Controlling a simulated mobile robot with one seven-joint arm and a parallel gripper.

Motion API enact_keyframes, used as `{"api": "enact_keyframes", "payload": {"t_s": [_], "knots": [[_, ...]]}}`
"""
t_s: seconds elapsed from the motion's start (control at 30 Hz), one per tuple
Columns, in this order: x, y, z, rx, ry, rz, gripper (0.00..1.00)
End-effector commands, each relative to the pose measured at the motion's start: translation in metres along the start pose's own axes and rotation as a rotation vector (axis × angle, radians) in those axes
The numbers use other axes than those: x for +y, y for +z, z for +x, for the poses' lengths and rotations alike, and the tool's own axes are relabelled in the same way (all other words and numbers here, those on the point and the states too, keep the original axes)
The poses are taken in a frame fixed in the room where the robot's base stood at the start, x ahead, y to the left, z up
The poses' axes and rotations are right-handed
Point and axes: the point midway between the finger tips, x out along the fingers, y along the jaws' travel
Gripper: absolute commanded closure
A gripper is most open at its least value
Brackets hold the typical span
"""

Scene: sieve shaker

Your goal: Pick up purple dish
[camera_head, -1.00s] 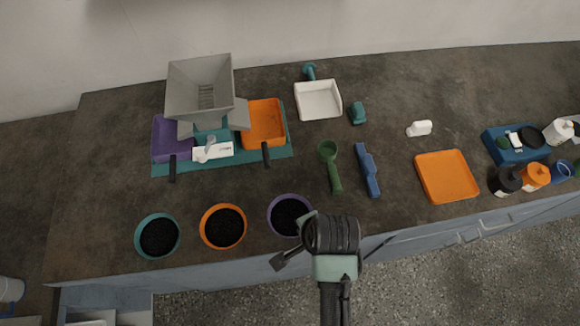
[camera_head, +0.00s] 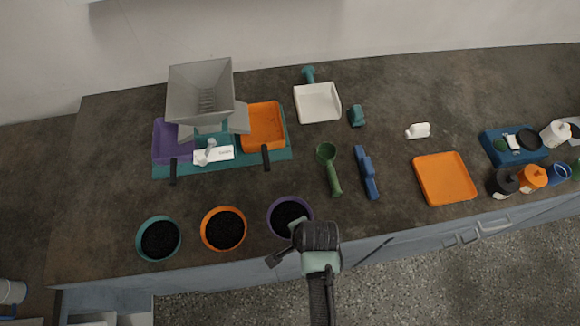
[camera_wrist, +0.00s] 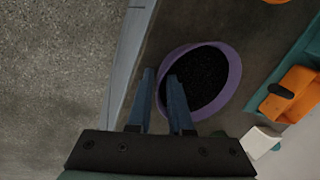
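The purple dish (camera_head: 271,216) is a round bowl filled with black grains. It stands upright near the front edge of the counter in the head view, with its lower right rim partly covered by my arm. In the wrist view the purple dish (camera_wrist: 233,62) lies ahead, right of centre. My gripper (camera_wrist: 162,84) is open, its two blue-grey fingers apart. The near left rim shows between the fingers: the right one overlaps the dish's inside, the left one is outside. I cannot tell whether either touches the rim. The fingertips are not clear in the head view.
An orange dish (camera_head: 203,232) and a teal dish (camera_head: 139,247), both with black grains, stand to the left. The grey-hoppered shaker (camera_head: 200,90) is behind. A green scoop (camera_head: 333,177) and a blue tool (camera_head: 368,175) lie right. The counter's front edge is close to my gripper.

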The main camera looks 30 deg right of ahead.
Motion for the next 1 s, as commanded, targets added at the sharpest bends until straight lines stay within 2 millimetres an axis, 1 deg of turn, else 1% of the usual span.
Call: {"api": "enact_keyframes", "payload": {"t_s": [0.03, 0.07, 0.13, 0.17, 1.0], "knots": [[0.0000, 0.0000, -0.0001, 0.000, 0.000, 0.000, 0.81], [0.0000, 0.0000, -0.0001, 0.000, 0.000, 0.000, 0.85], [0.0001, 0.0000, -0.0002, 0.000, 0.000, 0.000, 0.98], [0.0001, 0.0000, -0.0002, 0.000, 0.000, 0.000, 1.00], [0.0011, 0.0003, 0.0000, -0.001, 0.003, 0.000, 1.00]]}}
